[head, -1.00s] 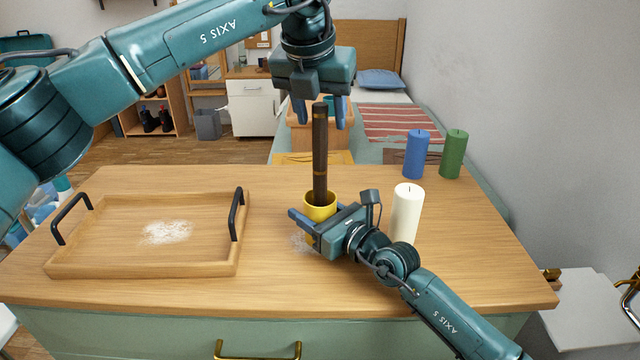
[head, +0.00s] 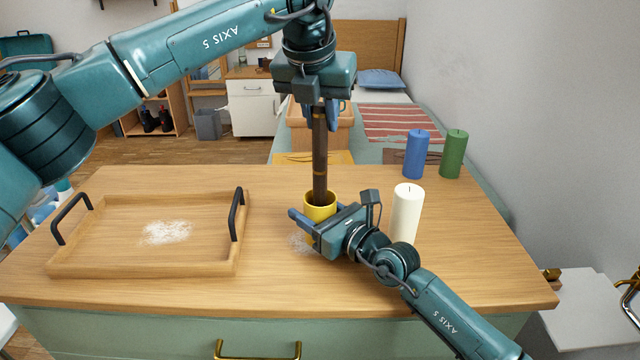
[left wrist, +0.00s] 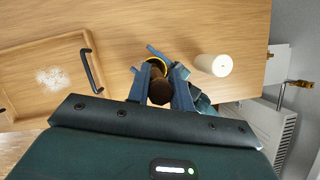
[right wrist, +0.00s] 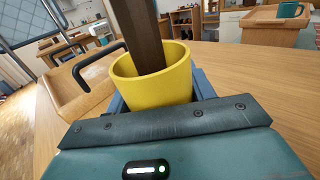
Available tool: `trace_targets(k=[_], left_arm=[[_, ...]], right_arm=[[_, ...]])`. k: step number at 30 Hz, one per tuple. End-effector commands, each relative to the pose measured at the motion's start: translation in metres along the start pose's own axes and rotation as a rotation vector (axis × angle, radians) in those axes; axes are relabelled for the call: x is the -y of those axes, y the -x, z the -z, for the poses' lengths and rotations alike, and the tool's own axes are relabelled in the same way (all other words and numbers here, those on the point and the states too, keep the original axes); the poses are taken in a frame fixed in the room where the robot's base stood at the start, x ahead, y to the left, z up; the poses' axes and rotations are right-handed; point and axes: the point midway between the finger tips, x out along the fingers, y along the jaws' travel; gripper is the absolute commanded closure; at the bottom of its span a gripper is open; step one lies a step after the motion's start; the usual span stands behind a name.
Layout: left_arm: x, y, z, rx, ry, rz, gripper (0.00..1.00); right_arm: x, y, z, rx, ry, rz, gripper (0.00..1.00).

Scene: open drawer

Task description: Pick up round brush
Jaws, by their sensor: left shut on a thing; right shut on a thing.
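The round brush (head: 320,155) shows as a dark brown handle standing nearly upright in a yellow cup (head: 320,206); its lower end is hidden inside the cup. My left gripper (head: 325,112) is above the cup, shut on the upper end of the handle. In the left wrist view the handle (left wrist: 160,91) sits between its fingers. My right gripper (head: 305,228) is shut on the yellow cup at the worktop. In the right wrist view the cup (right wrist: 152,88) fills the space between its fingers, with the handle (right wrist: 140,35) leaning in it.
A wooden tray (head: 145,268) with black handles and white powder on it lies at the left. A white candle (head: 406,213) stands close right of the cup. Blue (head: 416,155) and green (head: 453,155) candles stand at the back right.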

Motion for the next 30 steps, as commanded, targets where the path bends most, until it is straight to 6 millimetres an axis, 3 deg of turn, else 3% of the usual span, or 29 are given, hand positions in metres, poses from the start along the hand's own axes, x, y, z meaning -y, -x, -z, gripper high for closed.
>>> trace_targets(k=[11,21,30], left_arm=[[0.0,0.007,-0.003,0.003,0.001,0.0,1.0],[0.001,0.068,-0.028,0.004,0.002,0.0,1.0],[0.001,0.105,-0.044,0.002,0.001,0.0,1.0]], right_arm=[[0.0,0.0,0.001,-0.001,0.0,0.0,0.71],[0.0,0.0,0.001,-0.002,0.0,0.0,0.71],[0.0,0.0,0.001,-0.002,0.0,0.0,0.71]])
